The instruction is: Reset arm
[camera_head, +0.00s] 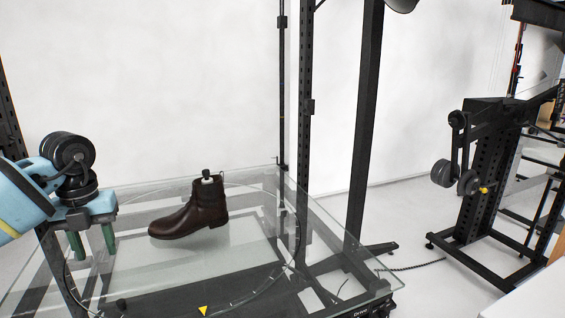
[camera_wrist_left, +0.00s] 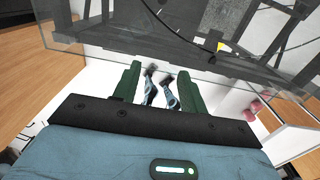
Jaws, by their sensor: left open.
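My left gripper (camera_head: 93,243) is at the left of the head view, with its two green fingers apart and nothing between them. Its fingers also show in the left wrist view (camera_wrist_left: 158,88), spread, near the edge of the glass table. A dark brown ankle boot (camera_head: 188,213) stands upright on the glass table (camera_head: 262,180), to the right of the left gripper and clear of it. A small dark and white piece shows at the boot's top opening. The boot does not show in the left wrist view. My right gripper is not in view.
A circular ring with a yellow triangle marker (camera_head: 203,311) shows at the glass table. Black upright posts (camera_head: 364,130) stand behind its right side. A black stand (camera_head: 487,170) is farther right. A white surface (camera_head: 530,298) is at the lower right.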

